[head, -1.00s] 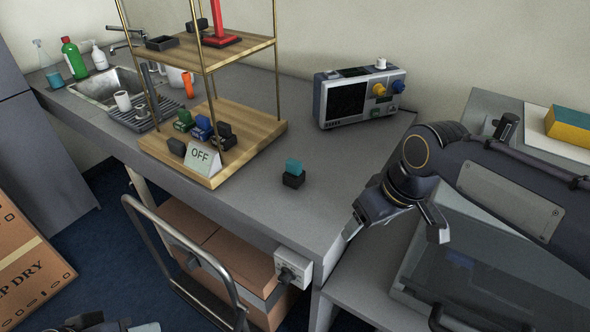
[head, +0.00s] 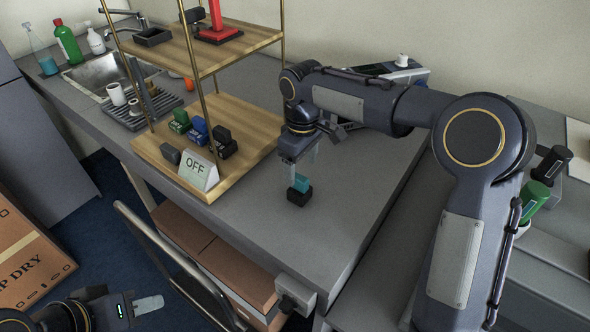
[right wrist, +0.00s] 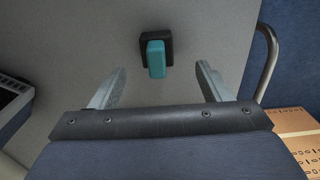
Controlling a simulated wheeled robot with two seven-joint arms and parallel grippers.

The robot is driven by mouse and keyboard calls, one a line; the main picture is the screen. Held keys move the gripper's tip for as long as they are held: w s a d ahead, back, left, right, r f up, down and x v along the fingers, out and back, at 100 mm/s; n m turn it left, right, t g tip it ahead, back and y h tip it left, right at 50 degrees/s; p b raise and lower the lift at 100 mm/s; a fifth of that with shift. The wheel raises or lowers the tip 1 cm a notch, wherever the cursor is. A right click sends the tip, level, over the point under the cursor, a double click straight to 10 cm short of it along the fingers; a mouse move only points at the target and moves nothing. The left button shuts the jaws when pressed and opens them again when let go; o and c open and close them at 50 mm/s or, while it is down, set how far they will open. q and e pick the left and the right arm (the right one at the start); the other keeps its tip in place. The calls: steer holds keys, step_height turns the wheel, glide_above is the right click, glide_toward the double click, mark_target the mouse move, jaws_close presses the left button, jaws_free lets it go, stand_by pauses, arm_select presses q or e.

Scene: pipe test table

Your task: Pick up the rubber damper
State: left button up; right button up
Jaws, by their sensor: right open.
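A small teal block (head: 301,183) stands on a black block (head: 299,196) near the front of the grey bench; I take this teal and black piece for the rubber damper. In the right wrist view the teal part (right wrist: 156,60) and its black part (right wrist: 155,41) lie just beyond the fingertips, roughly centred between them. My right gripper (head: 304,160) is open and empty, just above the piece and pointing down; its two fingers (right wrist: 163,76) are spread apart. My left gripper (head: 148,303) is low at the bottom left, away from the bench; its jaw state is unclear.
A wooden shelf (head: 141,150) with brass posts stands left of the piece, holding several small dark and coloured blocks and an OFF sign (head: 199,170). A meter box (head: 405,72) stands behind my right arm. A control box (head: 295,293) hangs at the bench's front edge.

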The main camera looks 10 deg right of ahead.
mark_target(300, 177)
steer(key=shift+w+f, duration=0.15)
steer(key=shift+w, duration=0.2)
step_height(300, 177, down, 3)
steer(key=shift+s+r, duration=0.15)
steer(key=shift+r, duration=0.05)
steer(key=shift+w+f+p, duration=0.15)
steer(key=shift+f+p, duration=0.05)
steer(key=shift+f, duration=0.95)
steer(key=shift+w+f+p, duration=0.1)
steer(key=shift+f+p, duration=0.05)
steer(key=shift+f, duration=1)
steer(key=c, duration=1.1)
arm_select(q)
steer(key=shift+w+r, duration=0.2)
steer(key=shift+r, duration=0.25)
arm_select(e)
steer(key=shift+c, duration=0.2)
